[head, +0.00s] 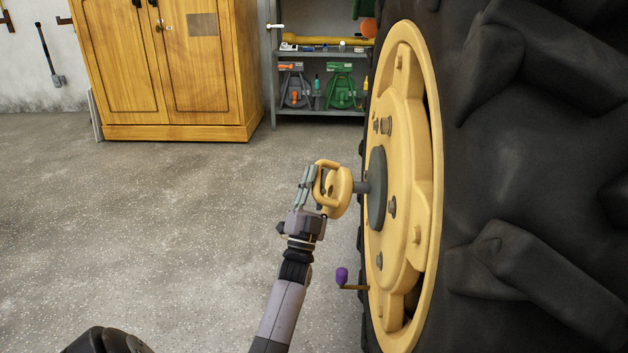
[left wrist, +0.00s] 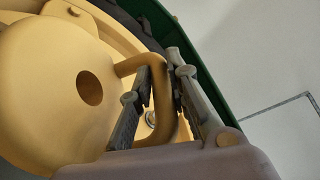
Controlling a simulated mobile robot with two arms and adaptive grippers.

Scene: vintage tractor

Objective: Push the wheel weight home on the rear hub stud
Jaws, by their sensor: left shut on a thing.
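The wheel weight (head: 338,192) is a thick yellow disc with a loop handle, held upright at the outer side of the rear wheel. My left gripper (head: 308,186) is shut on its handle (left wrist: 163,100). The grey hub stud (head: 361,187) sticks out from the dark hub disc (head: 377,188) toward the weight. A visible gap separates the weight from the hub disc. In the left wrist view the weight (left wrist: 45,95) shows a round, dark hole; no stud end is seen in it. I cannot tell whether the stud tip is inside. My right gripper is not in view.
The yellow rim (head: 408,70) and black tyre (head: 520,190) fill the right side. A purple-knobbed lever (head: 341,276) sticks out below the weight. A wooden cabinet (head: 165,70) and grey shelf (head: 320,112) stand at the back. The floor (head: 170,220) to the left is clear.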

